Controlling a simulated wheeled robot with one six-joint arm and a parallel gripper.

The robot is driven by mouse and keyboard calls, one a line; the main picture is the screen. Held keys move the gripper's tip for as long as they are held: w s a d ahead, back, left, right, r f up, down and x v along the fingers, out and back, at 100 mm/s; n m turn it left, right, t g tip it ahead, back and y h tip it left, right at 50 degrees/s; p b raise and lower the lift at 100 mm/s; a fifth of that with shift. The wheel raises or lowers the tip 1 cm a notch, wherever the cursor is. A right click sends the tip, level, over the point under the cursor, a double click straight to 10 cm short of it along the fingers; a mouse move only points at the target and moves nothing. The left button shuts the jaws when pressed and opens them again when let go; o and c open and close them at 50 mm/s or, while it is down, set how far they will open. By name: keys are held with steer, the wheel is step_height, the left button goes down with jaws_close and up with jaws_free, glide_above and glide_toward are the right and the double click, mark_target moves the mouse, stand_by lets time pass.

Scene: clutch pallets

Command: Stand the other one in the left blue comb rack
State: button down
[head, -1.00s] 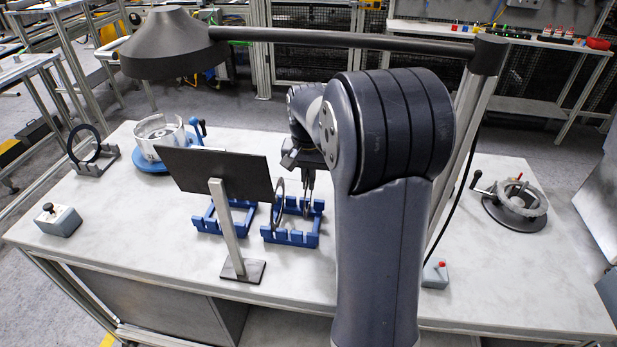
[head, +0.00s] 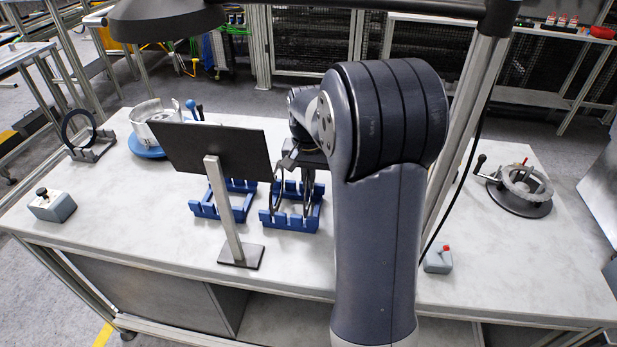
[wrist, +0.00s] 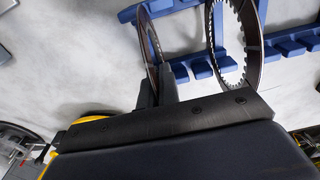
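Two blue comb racks stand side by side on the bench: the left one (head: 197,209), partly behind the dark panel's post, with no plate visible in it, and the right one (head: 290,224). A ring-shaped clutch plate (head: 275,192) stands upright in the right rack; its toothed inner edge shows in the wrist view (wrist: 254,45). My gripper (wrist: 160,88) is at a second thin plate (wrist: 148,42), seen nearly edge-on, with a finger on each side and no clear gap. This plate is upright at the right rack's right side; whether its lower edge is seated is unclear.
A dark panel on a post (head: 212,150) stands before the left rack. A ring on a stand (head: 78,130) and a round fixture (head: 150,125) are at the left, a grey button box (head: 52,206) nearer. A cranked fixture (head: 522,190) is far right.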

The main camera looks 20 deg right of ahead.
steer(key=c, duration=1.6)
jaws_free()
steer(key=shift+r, duration=0.1)
step_height(320, 180, up, 8)
steer(key=p, duration=0.7)
steer(key=shift+f+b, duration=2.85)
steer(key=shift+f, duration=0.25)
